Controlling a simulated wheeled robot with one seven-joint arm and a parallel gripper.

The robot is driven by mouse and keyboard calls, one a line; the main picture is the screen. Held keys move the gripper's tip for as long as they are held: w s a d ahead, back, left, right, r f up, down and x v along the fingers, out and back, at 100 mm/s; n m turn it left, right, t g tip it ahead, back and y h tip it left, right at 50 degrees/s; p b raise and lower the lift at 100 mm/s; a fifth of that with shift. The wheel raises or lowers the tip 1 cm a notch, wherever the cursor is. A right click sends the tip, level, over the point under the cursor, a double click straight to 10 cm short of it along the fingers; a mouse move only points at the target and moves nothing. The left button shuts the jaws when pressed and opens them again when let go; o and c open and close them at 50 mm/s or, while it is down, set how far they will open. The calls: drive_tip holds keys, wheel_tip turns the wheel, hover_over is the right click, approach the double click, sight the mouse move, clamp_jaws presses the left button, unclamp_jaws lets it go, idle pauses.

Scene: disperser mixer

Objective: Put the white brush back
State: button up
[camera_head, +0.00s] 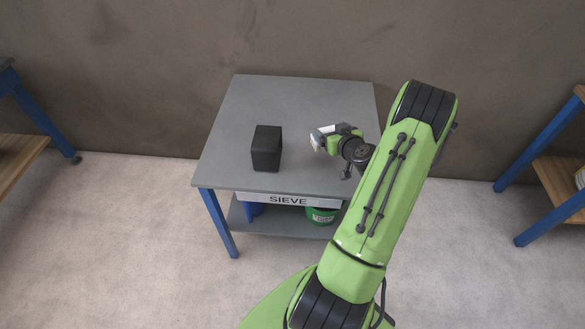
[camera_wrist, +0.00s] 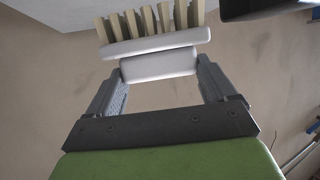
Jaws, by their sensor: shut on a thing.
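The white brush (camera_wrist: 157,66) with pale yellow bristle tufts is between the fingers of my gripper (camera_wrist: 157,75) in the wrist view. The fingers press on the two ends of its white handle block, and the bristles point to the top of the picture. In the head view the white brush (camera_head: 318,138) shows small at the tip of my gripper (camera_head: 326,137). It is held above the grey table (camera_head: 232,120), to the right of a black block (camera_head: 266,148). The block stands upright on the tabletop. The brush's height above the table is hard to tell.
A "SIEVE" label (camera_head: 288,200) marks the table's front edge. A green bucket (camera_head: 321,215) stands on the lower shelf. Wooden shelves with blue legs stand at the far left (camera_head: 18,160) and far right (camera_head: 560,185). The tabletop's back and left are clear.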

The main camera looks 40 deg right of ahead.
drive_tip(key=f, duration=0.3)
drive_tip(key=f+b, duration=0.1)
drive_tip(key=f, duration=0.2)
drive_tip(key=d+f+b, duration=0.1)
drive_tip(key=f, duration=0.3)
drive_tip(key=shift+s, duration=0.2)
drive_tip(key=shift+f+b, duration=0.1)
drive_tip(key=shift+b, duration=0.25)
